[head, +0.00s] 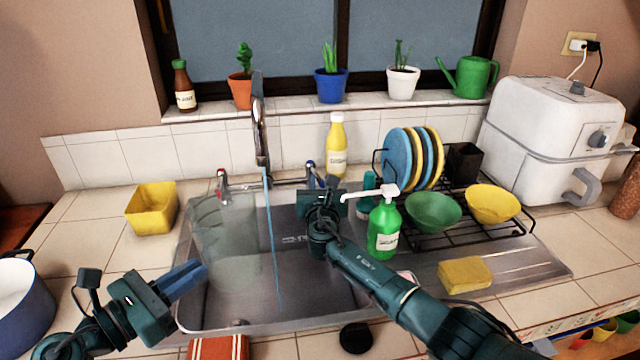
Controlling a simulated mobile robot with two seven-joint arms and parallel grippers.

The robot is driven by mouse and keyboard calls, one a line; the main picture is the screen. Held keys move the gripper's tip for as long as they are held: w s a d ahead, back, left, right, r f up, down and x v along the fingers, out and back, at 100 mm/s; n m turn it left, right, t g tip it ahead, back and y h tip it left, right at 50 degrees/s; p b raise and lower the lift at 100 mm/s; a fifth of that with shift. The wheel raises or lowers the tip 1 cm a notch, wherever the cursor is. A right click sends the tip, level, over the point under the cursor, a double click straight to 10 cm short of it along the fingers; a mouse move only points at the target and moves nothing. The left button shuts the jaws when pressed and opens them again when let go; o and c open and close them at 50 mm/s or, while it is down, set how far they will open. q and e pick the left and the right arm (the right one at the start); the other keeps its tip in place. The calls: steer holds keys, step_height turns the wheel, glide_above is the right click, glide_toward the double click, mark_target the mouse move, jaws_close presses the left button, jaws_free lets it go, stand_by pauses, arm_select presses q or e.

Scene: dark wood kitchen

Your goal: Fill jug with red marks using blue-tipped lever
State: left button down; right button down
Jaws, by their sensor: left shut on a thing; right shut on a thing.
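A large transparent jug (228,250) is in the left part of the sink; I cannot make out its marks. My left gripper (194,272) is shut at the jug's left side; the grasped part is hard to see. The blue-tipped lever (310,165) is on the right of the tap (259,125). My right gripper (327,195) is shut on this lever and partly hides it. A thin water stream (270,225) falls from the spout, past the jug's right edge, down towards the basin floor. A red-tipped lever (222,180) is on the tap's left.
A green soap bottle (383,228) stands right of my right gripper. A dish rack with plates (400,158) and bowls (433,211) is at the right. A yellow container (151,208) and blue pot (22,305) stand at the left. A yellow sponge (465,275) lies on the drainboard.

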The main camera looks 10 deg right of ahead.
steer(key=c, duration=1.3)
jaws_free()
steer(key=shift+w+d+h, duration=0.15)
steer(key=shift+d+h, duration=0.15)
steer(key=shift+d, duration=0.4)
steer(key=shift+o, duration=0.3)
steer(key=shift+a, duration=0.25)
steer(key=s+a, duration=0.2)
steer(key=s, duration=1)
steer(key=shift+c, duration=0.3)
